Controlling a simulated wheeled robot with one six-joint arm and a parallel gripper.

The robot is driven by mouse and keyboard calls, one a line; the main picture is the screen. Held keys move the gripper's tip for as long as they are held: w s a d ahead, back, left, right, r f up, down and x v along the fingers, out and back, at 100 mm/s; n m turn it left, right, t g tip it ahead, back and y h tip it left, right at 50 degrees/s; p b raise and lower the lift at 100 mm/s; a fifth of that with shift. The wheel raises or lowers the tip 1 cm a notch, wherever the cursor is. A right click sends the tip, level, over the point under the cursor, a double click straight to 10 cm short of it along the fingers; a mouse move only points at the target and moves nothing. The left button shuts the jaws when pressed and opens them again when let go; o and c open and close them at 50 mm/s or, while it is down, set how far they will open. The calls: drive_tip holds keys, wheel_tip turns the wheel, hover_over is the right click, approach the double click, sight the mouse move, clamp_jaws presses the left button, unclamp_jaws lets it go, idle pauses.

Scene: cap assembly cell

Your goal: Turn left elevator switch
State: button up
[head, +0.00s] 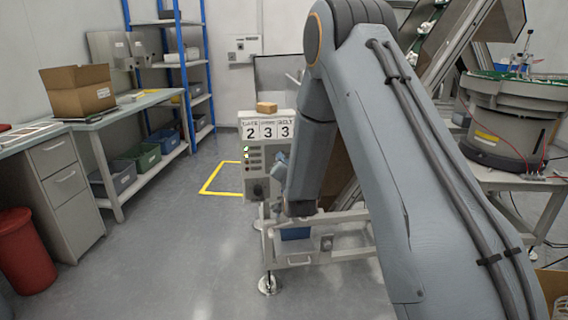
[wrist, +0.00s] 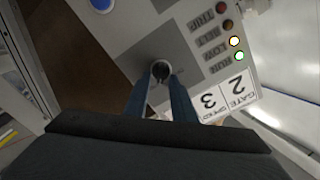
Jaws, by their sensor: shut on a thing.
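A grey control panel (head: 250,160) carries a round switch knob (wrist: 162,69), dark inside a pale ring, seen in the wrist view. My gripper (wrist: 160,78) has its two blue-grey fingers on either side of the knob, shut on it. The fingers cover part of the knob, so the way its pointer faces is hard to tell. In the head view a dark round knob (head: 259,190) shows low on the panel front, and my arm hides most of the gripper.
Number cards (head: 267,130) reading 2, 3, 3 stand atop the panel, with a small brown box (head: 266,107) above. A blue button (wrist: 100,4) sits nearby. A workbench (head: 130,105) stands left; the floor between is clear.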

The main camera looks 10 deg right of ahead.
drive_tip(key=shift+m, duration=0.5)
drive_tip(key=o, duration=1)
drive_tip(key=shift+s+a, duration=0.2)
drive_tip(key=shift+s, duration=3.7)
